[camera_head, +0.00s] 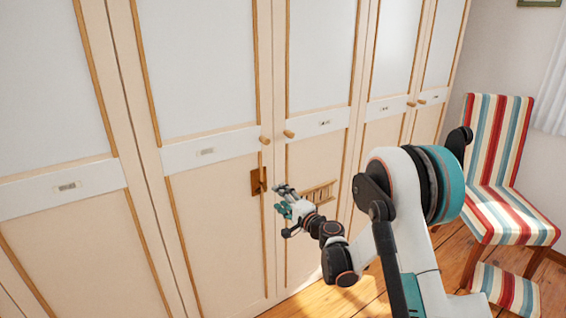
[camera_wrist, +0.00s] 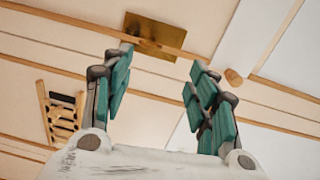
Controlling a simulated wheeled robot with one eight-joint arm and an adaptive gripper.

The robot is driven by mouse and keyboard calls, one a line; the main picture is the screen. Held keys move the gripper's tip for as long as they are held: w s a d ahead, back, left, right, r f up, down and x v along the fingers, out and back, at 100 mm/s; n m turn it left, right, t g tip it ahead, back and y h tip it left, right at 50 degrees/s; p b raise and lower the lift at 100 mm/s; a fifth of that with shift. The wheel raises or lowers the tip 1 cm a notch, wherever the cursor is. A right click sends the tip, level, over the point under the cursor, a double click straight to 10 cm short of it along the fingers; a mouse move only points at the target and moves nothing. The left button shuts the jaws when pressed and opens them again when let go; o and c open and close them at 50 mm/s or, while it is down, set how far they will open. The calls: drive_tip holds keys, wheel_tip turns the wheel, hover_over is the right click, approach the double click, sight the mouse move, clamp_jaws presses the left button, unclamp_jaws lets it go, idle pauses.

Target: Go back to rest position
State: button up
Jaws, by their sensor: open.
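My gripper (camera_head: 284,203) is in front of the wardrobe in the head view, near a brass plate (camera_head: 258,182) on a door edge. In the wrist view my gripper (camera_wrist: 164,72) has its two teal-padded fingers spread apart with nothing between them. The brass plate (camera_wrist: 168,33) shows past the fingertips, close to the left fingertip; I cannot tell whether they touch. My arm reaches in from the lower right of the head view.
The wardrobe doors (camera_head: 210,220) look closed, with round wooden knobs (camera_head: 289,134). A slatted wooden piece (camera_head: 320,193) is on the door behind my gripper. A striped chair (camera_head: 495,150) stands at right, with a striped item (camera_head: 505,288) near the wooden floor.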

drive_tip(key=s+d+r+n+g+h, duration=0.4)
drive_tip(key=s+r+n, duration=0.3)
drive_tip(key=s+r, duration=0.9)
drive_tip(key=s+d+f+n+g+h, duration=0.1)
drive_tip(key=s+d, duration=0.4)
drive_tip(key=s, duration=0.5)
drive_tip(key=s+d+f+n+g+h, duration=0.1)
drive_tip(key=s+d+f+h, duration=0.1)
drive_tip(key=s+d, duration=0.4)
drive_tip(key=s+d+f+n+g+h, duration=0.1)
drive_tip(key=s+d+h, duration=0.2)
drive_tip(key=s, duration=1.2)
drive_tip(key=d, duration=0.2)
drive_tip(key=shift+d+f, duration=0.3)
drive_tip(key=shift+f, duration=0.05)
drive_tip(key=shift+s, duration=0.1)
